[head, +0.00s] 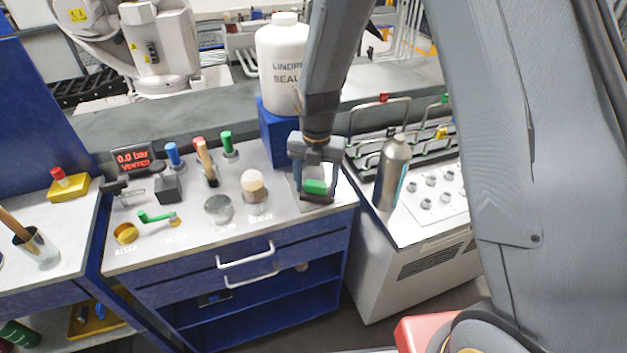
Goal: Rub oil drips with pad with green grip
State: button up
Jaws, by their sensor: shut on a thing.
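My gripper (317,180) is over the right end of the blue-framed workbench (175,252). It points down and is shut on the green grip of a dark pad (315,187). The pad is at or just above a pale grey plate (297,184) near the bench's right edge; I cannot tell if it touches. Oil drips cannot be made out, and the pad and fingers hide part of the plate.
A white jug (284,68) on a blue block stands behind my gripper. A metal bottle (392,172) stands close on the right. A jar with a cream top (254,186), a glass dish (218,208) and a pressure display (134,158) are on the left.

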jog(key=shift+s+d+r+p, duration=0.1)
jog(key=shift+s+d+p, duration=0.15)
jog(key=shift+s, duration=0.4)
jog(key=shift+s+d+p, duration=0.1)
jog(key=shift+s+p, duration=0.1)
jog(key=shift+s, duration=0.55)
jog(key=shift+f, duration=0.2)
